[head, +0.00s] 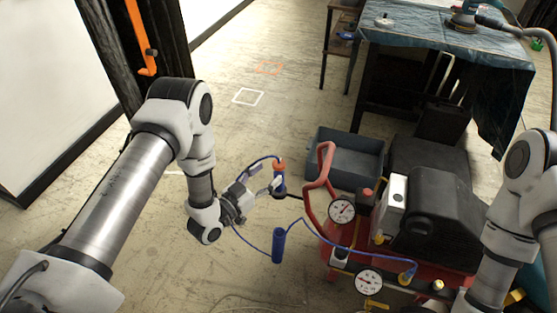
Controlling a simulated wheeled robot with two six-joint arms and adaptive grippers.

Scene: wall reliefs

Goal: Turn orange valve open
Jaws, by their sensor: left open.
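A small orange valve knob (280,165) sits on top of a blue fitting beside the red handle of the compressor (465,235). My left gripper (268,180) reaches in from the left with its fingers open, close to the left of the knob and the blue fitting. I cannot tell whether a finger touches them. A blue hose arches behind the gripper to the fitting. My right arm shows at the right edge, but its gripper is out of view.
A blue cylinder (278,246) stands in front on a thin blue hose. The compressor has gauges (341,211) and a red handle (312,190). A grey bin (345,158) and a cloth-covered table (430,40) are behind. The floor at left is clear.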

